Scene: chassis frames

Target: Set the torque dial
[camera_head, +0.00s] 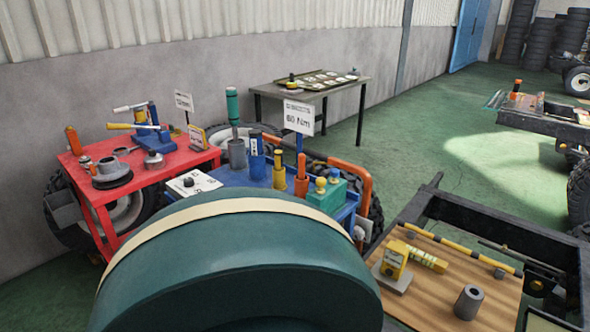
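A white plate with a black round knob (188,182) lies on the near left part of the blue cart (232,177). It looks like the torque dial, but its marks are too small to read. A sign (299,117) on a post at the cart reads 60 Nm, with a smaller line above it. Neither my left nor my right gripper shows. A large dark green rounded shape with a cream band fills the lower middle, close to the camera, and hides the cart's near side.
A red table (137,183) with tools stands left of the blue cart. An orange-handled tool (302,182) and a green box (327,195) are on the cart. A wooden board (435,292) with a yellow device lies on a dark frame at right.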

